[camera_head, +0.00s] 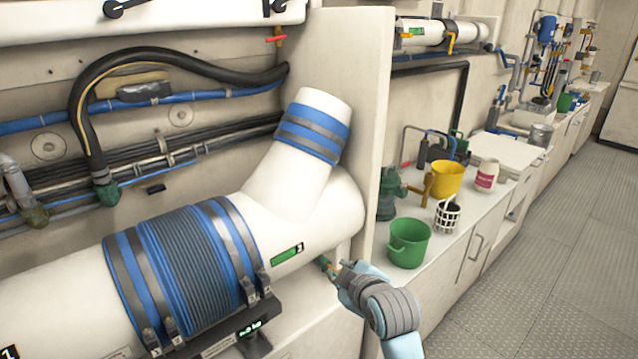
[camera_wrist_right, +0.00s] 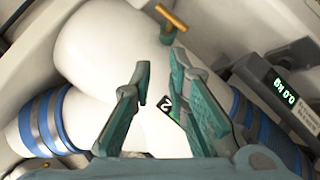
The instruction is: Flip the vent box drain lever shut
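A small lever with an orange-yellow cross handle on a teal stem (camera_wrist_right: 171,20) stands beside the big white duct (camera_wrist_right: 105,40) in the right wrist view. I take it to be the drain lever. In the head view a small green and brass fitting (camera_head: 326,266) below the white duct (camera_head: 310,225) looks like the same part, partly hidden. My right gripper (camera_wrist_right: 160,62) has its two teal fingers apart and empty, with the lever beyond the fingertips. In the head view my right gripper (camera_head: 342,270) is close to the fitting; contact cannot be told. My left gripper is out of view.
A dark box with a green display (camera_wrist_right: 283,92) lies right of the fingers. A white partition (camera_head: 375,130) stands behind my right gripper. A green bucket (camera_head: 408,243) and yellow bucket (camera_head: 448,180) stand on the counter (camera_head: 455,240). The floor (camera_head: 560,220) at right is clear.

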